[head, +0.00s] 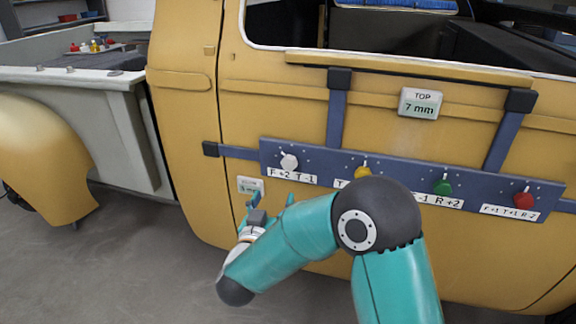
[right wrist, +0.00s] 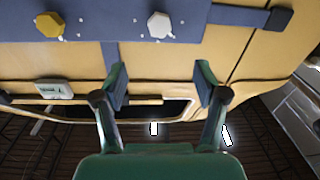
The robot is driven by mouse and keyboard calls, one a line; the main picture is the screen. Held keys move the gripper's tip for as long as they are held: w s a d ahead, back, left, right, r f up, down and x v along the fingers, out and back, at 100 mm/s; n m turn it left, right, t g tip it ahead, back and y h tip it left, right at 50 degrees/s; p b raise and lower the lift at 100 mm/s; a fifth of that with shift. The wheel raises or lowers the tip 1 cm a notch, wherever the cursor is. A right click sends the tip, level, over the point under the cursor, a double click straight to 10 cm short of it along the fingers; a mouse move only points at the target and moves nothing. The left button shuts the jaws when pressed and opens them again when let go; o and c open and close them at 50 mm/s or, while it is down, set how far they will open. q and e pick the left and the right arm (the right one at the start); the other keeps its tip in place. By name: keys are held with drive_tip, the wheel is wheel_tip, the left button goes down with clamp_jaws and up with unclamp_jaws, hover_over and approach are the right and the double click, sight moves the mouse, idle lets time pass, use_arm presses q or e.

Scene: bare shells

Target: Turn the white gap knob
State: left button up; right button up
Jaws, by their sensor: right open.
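The white knob (head: 289,161) sits on the blue panel (head: 400,181) across the yellow door, at the panel's left end, above a label reading F +2 T -1. In the right wrist view the white knob (right wrist: 159,25) shows near the top, beyond the fingertips and roughly between them. My right gripper (head: 254,205) is below and left of the knob in the head view, apart from it. In the right wrist view the gripper (right wrist: 162,82) is open and empty. My left gripper is not in view.
A yellow knob (head: 363,173), a green knob (head: 442,187) and a red knob (head: 523,198) follow to the right on the panel. A display marked TOP, 7 mm (head: 420,103) is above. A smaller display (head: 250,186) is beside my right gripper. Grey floor lies below.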

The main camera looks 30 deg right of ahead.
sight(288, 165)
drive_tip(key=p+x, duration=0.2)
drive_tip(key=x, duration=1.3)
drive_tip(key=shift+w+d+p, duration=0.2)
drive_tip(key=shift+d+p, duration=0.1)
drive_tip(key=shift+p, duration=0.05)
drive_tip(key=c, duration=1.1)
drive_tip(key=shift+f+m+b, duration=0.25)
drive_tip(key=shift+m+b, duration=0.05)
drive_tip(key=shift+b, duration=0.65)
drive_tip(key=shift+c, duration=0.2)
drive_tip(key=shift+r, duration=0.2)
